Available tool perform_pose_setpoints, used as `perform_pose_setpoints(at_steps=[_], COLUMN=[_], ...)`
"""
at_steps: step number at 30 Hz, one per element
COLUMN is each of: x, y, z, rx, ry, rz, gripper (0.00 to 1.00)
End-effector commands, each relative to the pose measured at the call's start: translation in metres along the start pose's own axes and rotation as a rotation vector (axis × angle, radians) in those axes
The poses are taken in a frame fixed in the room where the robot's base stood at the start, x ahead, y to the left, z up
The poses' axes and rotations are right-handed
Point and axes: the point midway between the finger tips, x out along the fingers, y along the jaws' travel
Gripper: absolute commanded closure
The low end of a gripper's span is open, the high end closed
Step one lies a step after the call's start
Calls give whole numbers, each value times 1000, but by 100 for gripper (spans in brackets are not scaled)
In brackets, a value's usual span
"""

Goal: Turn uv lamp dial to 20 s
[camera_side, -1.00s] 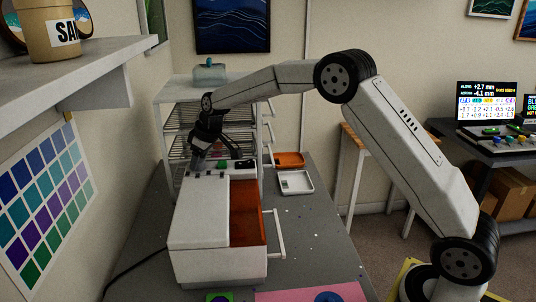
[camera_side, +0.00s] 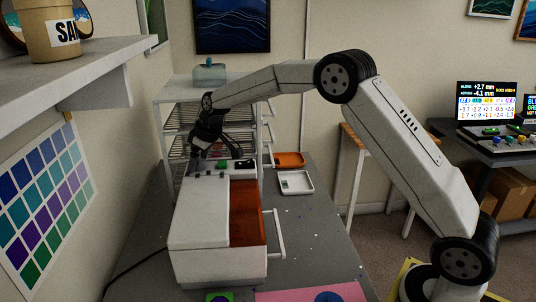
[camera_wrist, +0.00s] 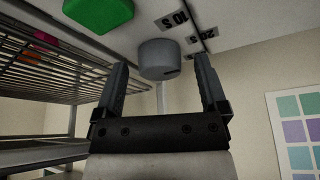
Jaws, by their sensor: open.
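The UV lamp (camera_side: 199,216) is a white box with an orange window. Its dial (camera_wrist: 160,58) is a round grey knob with a short dark mark near its lower right edge; I cannot tell which label the mark is set to. Labels "10 S" (camera_wrist: 173,20) and "20 S" (camera_wrist: 210,37) are printed on the panel near it. My gripper (camera_wrist: 160,68) is open, with one finger on each side of the dial and visible room on both sides. In the side view my gripper (camera_side: 197,160) is at the lamp's far end and hides the dial.
A green button (camera_wrist: 100,13) is on the panel beside the dial; it also shows in the side view (camera_side: 222,165). A wire rack (camera_wrist: 50,65) stands close behind the lamp. White (camera_side: 296,183) and orange (camera_side: 290,159) trays lie to its right. A shelf (camera_side: 75,72) juts out at left.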

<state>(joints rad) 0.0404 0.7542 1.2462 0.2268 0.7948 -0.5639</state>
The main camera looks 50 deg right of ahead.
Motion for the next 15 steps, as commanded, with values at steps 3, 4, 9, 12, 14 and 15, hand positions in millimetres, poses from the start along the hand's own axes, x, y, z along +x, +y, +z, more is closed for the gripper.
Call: perform_pose_setpoints(at_steps=[3, 4, 9, 12, 14, 15], x=[-4, -6, -21, -34, -42, -47], y=[0, 0, 0, 0, 0, 0], z=[0, 0, -1, 0, -1, 0], rx=[0, 0, 0, 0, 0, 0], ry=[1, 1, 3, 2, 3, 2], rz=[0, 1, 2, 1, 2, 1], gripper=[8, 8, 8, 8, 8, 8])
